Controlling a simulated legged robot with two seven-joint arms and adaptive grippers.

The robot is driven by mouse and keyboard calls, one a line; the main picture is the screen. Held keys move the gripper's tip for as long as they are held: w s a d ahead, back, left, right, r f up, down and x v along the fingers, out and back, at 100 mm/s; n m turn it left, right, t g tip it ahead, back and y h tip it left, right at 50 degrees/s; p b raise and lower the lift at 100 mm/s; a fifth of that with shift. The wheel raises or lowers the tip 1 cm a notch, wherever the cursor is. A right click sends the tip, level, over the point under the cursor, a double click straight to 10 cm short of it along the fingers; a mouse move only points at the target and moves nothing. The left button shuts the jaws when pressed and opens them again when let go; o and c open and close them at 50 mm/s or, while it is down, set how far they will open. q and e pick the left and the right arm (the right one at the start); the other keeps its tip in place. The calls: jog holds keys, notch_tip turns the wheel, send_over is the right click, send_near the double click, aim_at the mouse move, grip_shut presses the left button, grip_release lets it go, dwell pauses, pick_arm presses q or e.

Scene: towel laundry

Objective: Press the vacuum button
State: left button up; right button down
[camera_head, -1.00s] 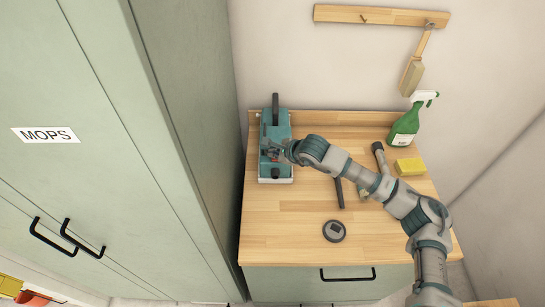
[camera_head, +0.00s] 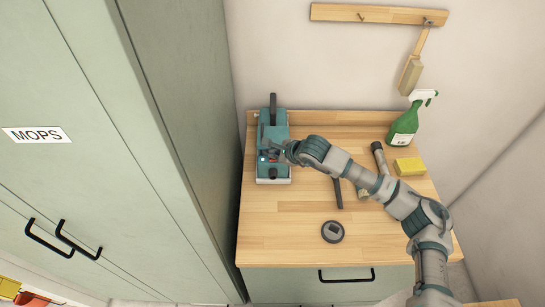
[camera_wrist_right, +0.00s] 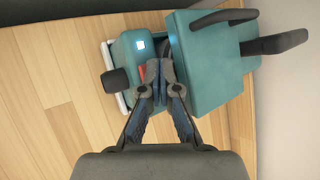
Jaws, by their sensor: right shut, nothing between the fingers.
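The vacuum (camera_head: 273,131) is a teal box with a black handle, standing at the back left of the wooden counter. Its button (camera_head: 262,158) shows as a small lit, bluish-white square on the front part. In the right wrist view the lit button (camera_wrist_right: 140,44) lies on the teal top, beyond and left of the fingertips. My right gripper (camera_head: 277,152) is over the vacuum, just right of the button. In the wrist view my right gripper (camera_wrist_right: 160,68) is shut and empty, with its tips close over the vacuum; I cannot tell if they touch it. My left gripper is not in view.
The wooden counter (camera_head: 275,225) holds a dark tube (camera_head: 338,193), a round dark nozzle (camera_head: 333,232), a yellow sponge (camera_head: 409,166) and a green spray bottle (camera_head: 404,127). A tall green cabinet (camera_head: 75,180) stands at the left. The counter's front left is clear.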

jog(key=shift+d+r, duration=0.6)
jog(key=shift+a, duration=0.45)
jog(key=shift+a+r+p, duration=0.2)
jog(key=shift+r+p, duration=0.1)
jog(key=shift+r, duration=0.15)
jog(key=r, duration=0.1)
jog(key=r+p, duration=0.1)
jog(key=r, duration=0.1)
jog(key=r+p, duration=0.1)
jog(key=r, duration=0.1)
jog(key=shift+d, duration=0.35)
jog(key=shift+a, duration=0.2)
jog(key=shift+d, duration=0.1)
